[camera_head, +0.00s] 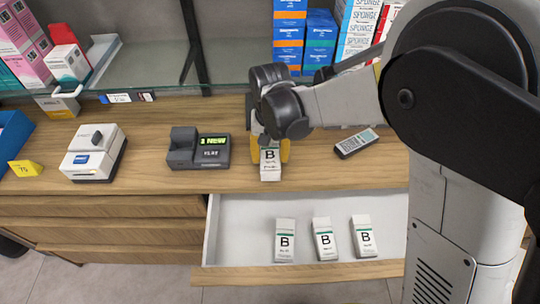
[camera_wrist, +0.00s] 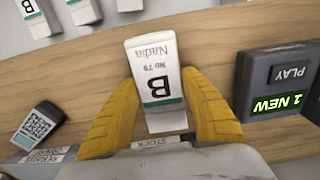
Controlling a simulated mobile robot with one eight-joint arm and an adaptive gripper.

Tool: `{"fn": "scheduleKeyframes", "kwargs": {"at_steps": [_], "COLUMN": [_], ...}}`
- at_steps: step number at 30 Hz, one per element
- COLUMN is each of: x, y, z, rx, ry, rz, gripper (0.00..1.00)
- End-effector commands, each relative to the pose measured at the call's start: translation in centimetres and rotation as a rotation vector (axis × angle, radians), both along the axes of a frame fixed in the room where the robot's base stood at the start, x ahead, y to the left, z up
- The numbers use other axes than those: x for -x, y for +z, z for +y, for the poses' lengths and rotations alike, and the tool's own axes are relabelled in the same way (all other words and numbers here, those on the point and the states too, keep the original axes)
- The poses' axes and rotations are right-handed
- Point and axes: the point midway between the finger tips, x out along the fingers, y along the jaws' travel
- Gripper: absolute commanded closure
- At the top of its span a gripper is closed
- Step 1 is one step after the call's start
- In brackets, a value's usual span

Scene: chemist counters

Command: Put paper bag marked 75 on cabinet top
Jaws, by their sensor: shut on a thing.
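My gripper (camera_head: 270,150) has yellow fingers shut on a white paper bag (camera_head: 270,168) with a black B and a green stripe. In the wrist view the bag (camera_wrist: 155,62) sits between the fingers (camera_wrist: 160,88); it reads "Nadia" and a number that looks like 79, upside down and small. The bag is at the front part of the wooden cabinet top (camera_head: 330,178), just behind the open drawer; I cannot tell whether it touches the wood. A yellow tag (camera_head: 25,168), seemingly marked 75, stands on the cabinet top at far left.
The open white drawer (camera_head: 240,222) holds three similar bags (camera_head: 323,240). A display device (camera_head: 198,148) stands left of my gripper, with a white machine (camera_head: 94,154) further left. A calculator-like device (camera_head: 356,143) lies to the right. A glass shelf (camera_head: 150,68) with boxes is behind.

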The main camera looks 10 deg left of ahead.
Motion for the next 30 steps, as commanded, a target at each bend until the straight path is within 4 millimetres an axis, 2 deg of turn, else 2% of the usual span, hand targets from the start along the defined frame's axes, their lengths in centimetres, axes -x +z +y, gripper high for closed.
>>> {"fn": "scheduleKeyframes", "kwargs": {"at_steps": [2, 3, 4, 13, 17, 30], "x": [0.0, 0.0, 0.0, 0.0, 0.0, 0.0], "y": [-0.4, -0.3, -0.2, -0.2, 0.9, 10.1], "z": [0.0, 0.0, 0.0, 0.0, 0.0, 0.0], "rx": [0.000, 0.000, 0.000, 0.000, 0.000, 0.000], "ry": [0.000, 0.000, 0.000, 0.000, 0.000, 0.000], "rz": [0.000, 0.000, 0.000, 0.000, 0.000, 0.000], "gripper": [0.84, 0.37, 0.29, 0.29, 0.29, 0.29]}}
